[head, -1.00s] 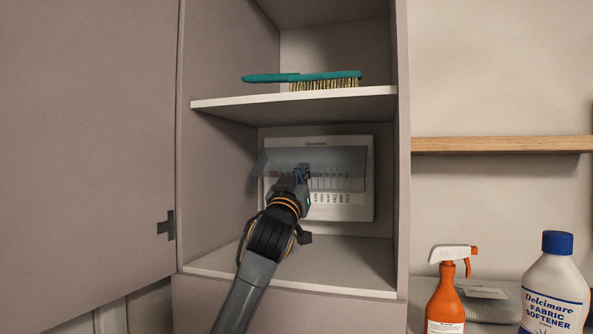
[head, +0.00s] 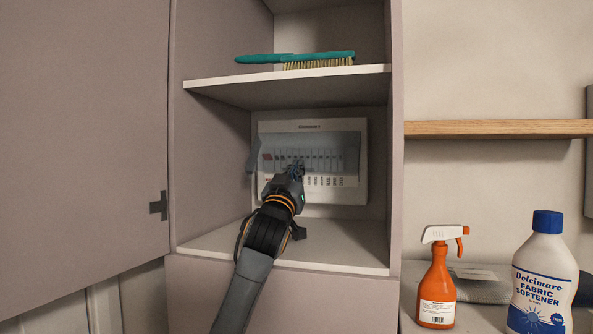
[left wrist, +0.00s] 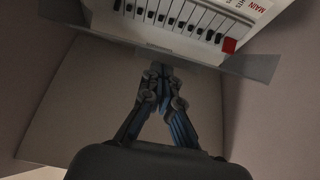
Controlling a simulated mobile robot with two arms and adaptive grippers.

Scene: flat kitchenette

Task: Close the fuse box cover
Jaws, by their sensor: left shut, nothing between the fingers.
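The fuse box (head: 346,196) is a white panel on the back wall of the middle cupboard compartment. Its see-through grey cover (head: 254,156) hangs partly lowered, with its left corner standing out from the panel. A row of switches shows behind it. In the left wrist view the cover (left wrist: 257,67) is a translucent strip standing off the fuse box (left wrist: 183,45). My left gripper (head: 298,167) is shut and empty in front of the switches. Its fingertips (left wrist: 160,69) are close to the cover's edge; I cannot tell whether they touch. My right gripper is out of view.
A shelf (head: 222,82) above the fuse box holds a green brush (head: 300,59). The compartment floor (head: 330,246) is clear. A large cupboard door (head: 80,130) stands at left. An orange spray bottle (head: 437,285) and a fabric softener bottle (head: 541,275) stand at lower right.

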